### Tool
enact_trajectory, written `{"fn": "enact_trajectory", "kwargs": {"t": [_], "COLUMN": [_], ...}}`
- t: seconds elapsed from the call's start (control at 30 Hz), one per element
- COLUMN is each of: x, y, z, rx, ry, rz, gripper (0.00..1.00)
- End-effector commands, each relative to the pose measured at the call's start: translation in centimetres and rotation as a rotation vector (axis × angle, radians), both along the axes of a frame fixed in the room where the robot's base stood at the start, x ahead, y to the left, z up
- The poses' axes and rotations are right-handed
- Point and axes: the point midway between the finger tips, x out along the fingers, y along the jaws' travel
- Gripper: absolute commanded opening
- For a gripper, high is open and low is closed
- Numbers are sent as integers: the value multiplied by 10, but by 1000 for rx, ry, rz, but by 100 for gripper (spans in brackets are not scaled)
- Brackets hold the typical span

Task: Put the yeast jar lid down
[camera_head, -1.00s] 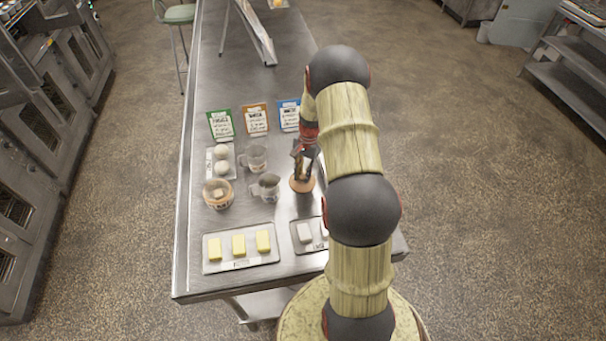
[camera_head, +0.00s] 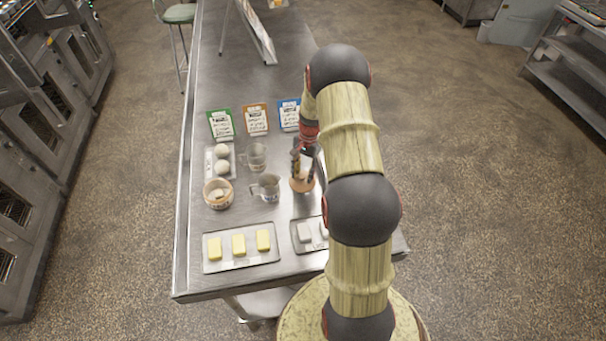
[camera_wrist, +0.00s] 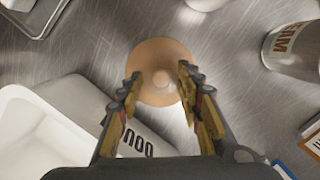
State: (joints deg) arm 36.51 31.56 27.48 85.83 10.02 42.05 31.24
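The yeast jar lid (camera_wrist: 158,52) is a round tan disc with a small knob, lying knob up on the steel table. In the head view the lid (camera_head: 302,186) sits right of the measuring cups. My gripper (camera_wrist: 158,80) is open above it, one finger on each side of the knob, with clear gaps between the fingers and the knob. In the head view my gripper (camera_head: 303,168) points down over the lid. A white open container (camera_wrist: 55,125) with a partly hidden dark label stands close to the lid; I cannot tell whether it is the yeast jar. My arm hides that side in the head view.
Metal cups (camera_head: 266,187) stand left of the lid, near a round bowl (camera_head: 218,194) and white balls on a tray. A butter tray (camera_head: 240,265) and a tray of white blocks (camera_head: 299,247) lie at the near edge. Upright cards (camera_head: 256,118) stand behind.

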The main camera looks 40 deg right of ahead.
Motion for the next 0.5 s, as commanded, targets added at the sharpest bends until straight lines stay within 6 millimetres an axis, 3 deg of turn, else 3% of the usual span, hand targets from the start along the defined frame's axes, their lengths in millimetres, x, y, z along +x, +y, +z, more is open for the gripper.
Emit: {"fn": "enact_trajectory", "kwargs": {"t": [0.5], "x": [3], "y": [-16], "z": [95], "rx": [-3], "ry": [-4], "rz": [-2], "gripper": [36]}}
